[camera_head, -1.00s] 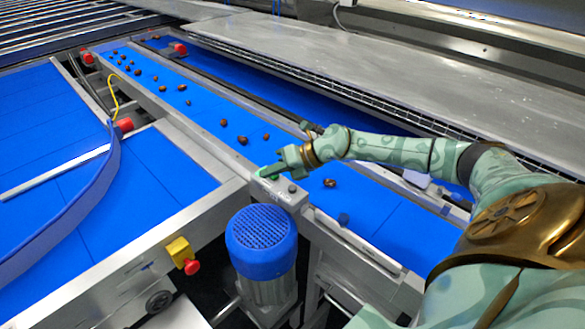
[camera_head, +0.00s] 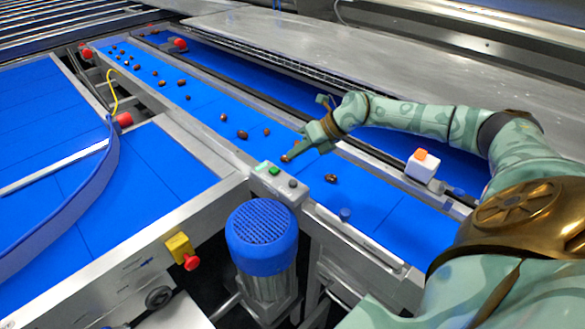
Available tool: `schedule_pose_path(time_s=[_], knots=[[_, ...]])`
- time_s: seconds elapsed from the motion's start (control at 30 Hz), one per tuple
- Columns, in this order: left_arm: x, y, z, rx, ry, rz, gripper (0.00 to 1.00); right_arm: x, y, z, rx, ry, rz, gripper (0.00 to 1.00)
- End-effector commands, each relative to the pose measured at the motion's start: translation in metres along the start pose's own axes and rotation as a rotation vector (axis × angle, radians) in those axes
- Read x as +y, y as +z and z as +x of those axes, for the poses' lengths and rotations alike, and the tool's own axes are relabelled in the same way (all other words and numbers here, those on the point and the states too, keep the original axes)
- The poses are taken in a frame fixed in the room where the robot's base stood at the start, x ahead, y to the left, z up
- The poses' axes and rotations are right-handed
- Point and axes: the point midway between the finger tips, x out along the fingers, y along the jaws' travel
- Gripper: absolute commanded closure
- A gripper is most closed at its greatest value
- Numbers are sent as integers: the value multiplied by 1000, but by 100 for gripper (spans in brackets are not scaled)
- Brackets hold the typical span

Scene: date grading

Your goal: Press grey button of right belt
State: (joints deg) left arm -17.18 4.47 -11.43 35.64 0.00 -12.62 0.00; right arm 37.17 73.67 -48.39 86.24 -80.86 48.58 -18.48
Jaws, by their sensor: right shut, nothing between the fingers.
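The control box (camera_head: 264,186) of the right belt stands at the belt's near edge, above a blue motor. It carries a green button (camera_head: 274,170) and, to its right, a dark grey round button (camera_head: 292,183). My right gripper (camera_head: 291,156) is shut and empty. Its fingertips are over the blue right belt (camera_head: 375,205), beyond and slightly right of the green button, apart from the box in the picture. Both buttons are uncovered. My left gripper is not in view.
Several brown dates lie along the right belt; one (camera_head: 331,178) is right of the box. The blue motor (camera_head: 261,240) stands below the box. A yellow box with a red button (camera_head: 191,261) is at lower left. A white box (camera_head: 422,166) with an orange button is at right.

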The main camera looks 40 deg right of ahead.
Motion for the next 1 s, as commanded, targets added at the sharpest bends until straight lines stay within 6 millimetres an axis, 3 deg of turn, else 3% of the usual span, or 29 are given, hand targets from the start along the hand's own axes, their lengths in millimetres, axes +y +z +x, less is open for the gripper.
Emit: schedule_pose_path(time_s=[0.3,0.53,1.0], knots=[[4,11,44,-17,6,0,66,-26,-27,37,4,0,3,100],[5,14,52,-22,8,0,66,-35,-36,49,2,1,2,100],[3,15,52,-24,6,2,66,-36,-36,50,1,1,1,100]])
